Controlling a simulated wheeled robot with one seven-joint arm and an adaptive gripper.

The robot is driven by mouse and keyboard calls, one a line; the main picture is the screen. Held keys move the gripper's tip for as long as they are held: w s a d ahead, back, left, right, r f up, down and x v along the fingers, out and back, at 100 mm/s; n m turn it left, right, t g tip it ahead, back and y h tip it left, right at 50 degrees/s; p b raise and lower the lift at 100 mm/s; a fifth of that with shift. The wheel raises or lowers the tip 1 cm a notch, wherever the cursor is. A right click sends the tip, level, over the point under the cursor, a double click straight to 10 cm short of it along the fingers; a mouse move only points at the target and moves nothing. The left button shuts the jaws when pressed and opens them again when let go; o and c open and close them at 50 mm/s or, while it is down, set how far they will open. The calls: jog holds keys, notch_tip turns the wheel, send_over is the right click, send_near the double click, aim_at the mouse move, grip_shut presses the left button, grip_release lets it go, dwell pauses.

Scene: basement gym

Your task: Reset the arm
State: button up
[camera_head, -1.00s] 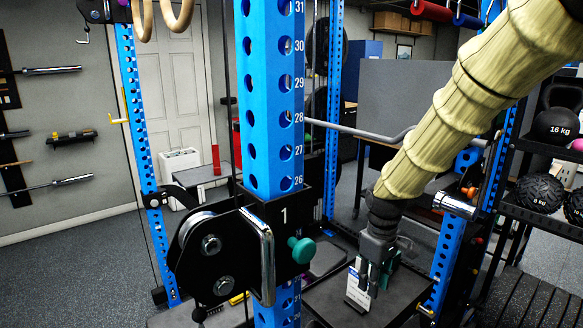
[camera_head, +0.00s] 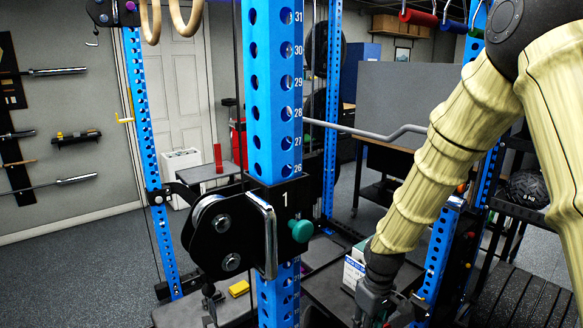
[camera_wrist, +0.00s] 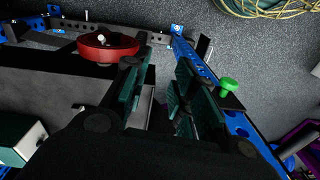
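My gripper (camera_head: 372,318) hangs low at the bottom of the head view, its tips near or below the picture edge. In the wrist view its two teal-padded fingers (camera_wrist: 162,95) stand apart with an empty gap between them, so it is open. My arm comes down from the upper right with its cream sleeve bent at an elbow. A white and blue box (camera_head: 353,270) stands on a dark surface just behind and left of the gripper, partly hidden by my arm.
A blue rack post (camera_head: 271,90) with a black pulley bracket (camera_head: 222,235) stands left of my arm. A grey bar (camera_head: 365,132) crosses behind it. A shelf with a black ball (camera_head: 527,188) is at right. The wrist view shows a red disc (camera_wrist: 107,46) and green knob (camera_wrist: 229,86).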

jog(key=s+f+m, duration=0.2)
jog(key=s+f, duration=0.5)
jog(key=f, duration=0.3)
jog(key=s+f+m, duration=0.1)
jog(key=s+f, duration=0.7)
jog(key=f, duration=0.3)
jog(key=s+d+f+m, duration=0.1)
jog(key=s+f, duration=0.3)
jog(key=s, duration=0.4)
jog(key=s+d+f+m, duration=0.2)
jog(key=s+f, duration=0.2)
jog(key=s, duration=0.5)
jog(key=shift+d+m, duration=0.3)
jog(key=shift+d, duration=0.05)
